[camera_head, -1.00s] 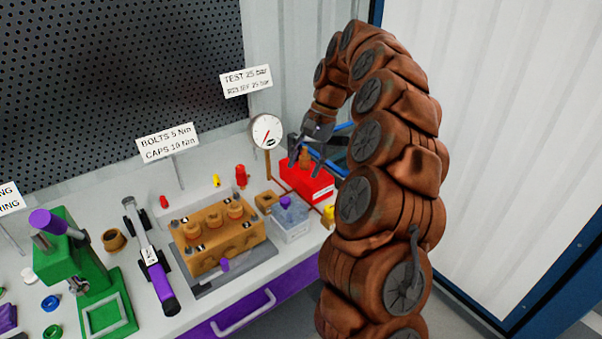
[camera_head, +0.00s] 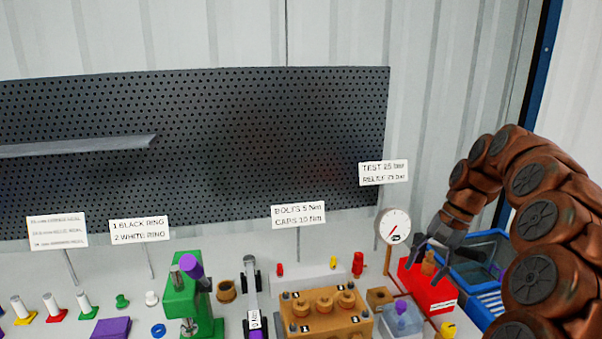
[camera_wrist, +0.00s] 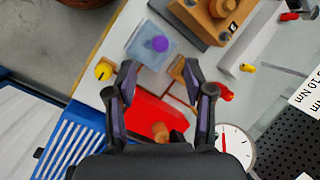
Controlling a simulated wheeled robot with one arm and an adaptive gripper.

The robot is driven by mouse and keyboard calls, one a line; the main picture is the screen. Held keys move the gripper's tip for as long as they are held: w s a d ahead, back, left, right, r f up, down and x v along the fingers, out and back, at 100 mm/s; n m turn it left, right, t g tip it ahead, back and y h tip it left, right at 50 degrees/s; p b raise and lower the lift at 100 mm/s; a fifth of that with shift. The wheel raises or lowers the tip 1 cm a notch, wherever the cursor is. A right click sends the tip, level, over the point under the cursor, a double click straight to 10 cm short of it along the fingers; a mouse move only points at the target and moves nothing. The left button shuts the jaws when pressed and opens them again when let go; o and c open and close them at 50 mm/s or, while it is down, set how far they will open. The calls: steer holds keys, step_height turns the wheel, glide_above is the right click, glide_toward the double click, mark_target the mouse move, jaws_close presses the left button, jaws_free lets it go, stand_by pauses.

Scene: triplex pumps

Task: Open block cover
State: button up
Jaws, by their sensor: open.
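The orange-brown block (camera_head: 322,318) with round caps and small dark-and-white marks on top sits at the bottom of the head view, partly cut off by the frame edge. Part of the block also shows at the top of the wrist view (camera_wrist: 207,20). My gripper (camera_head: 432,262) is to the right of the block, over the red box (camera_head: 420,290), with nothing between its fingers. In the wrist view my gripper (camera_wrist: 159,76) has its two fingers apart above the red box, pointing toward the clear container with a purple knob (camera_wrist: 158,44).
A dial gauge (camera_head: 394,226) stands behind the red box. A blue crate (camera_head: 487,245) is at the right. A torque wrench (camera_head: 251,290) and a green press (camera_head: 186,298) stand left of the block. A small brown cube (camera_head: 379,297) sits between block and red box.

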steer(key=s+a+r+n+h, duration=0.2)
steer(key=s+a+n, duration=0.4)
steer(key=s+a, duration=0.75)
steer(key=s+f+h, duration=0.1)
steer(key=s+f, duration=0.2)
steer(key=s, duration=0.4)
steer(key=s+d+f+n, duration=0.1)
steer(key=s+f, duration=0.1)
steer(key=s, duration=0.4)
steer(key=s+f+n+g+h, duration=0.1)
steer(key=s+f, duration=0.2)
steer(key=s, duration=0.4)
steer(key=shift+s+d+f+h, duration=0.2)
steer(key=shift+s+f+h, duration=0.1)
steer(key=shift+f, duration=0.05)
steer(key=shift+c, duration=1.1)
steer(key=shift+d, duration=0.15)
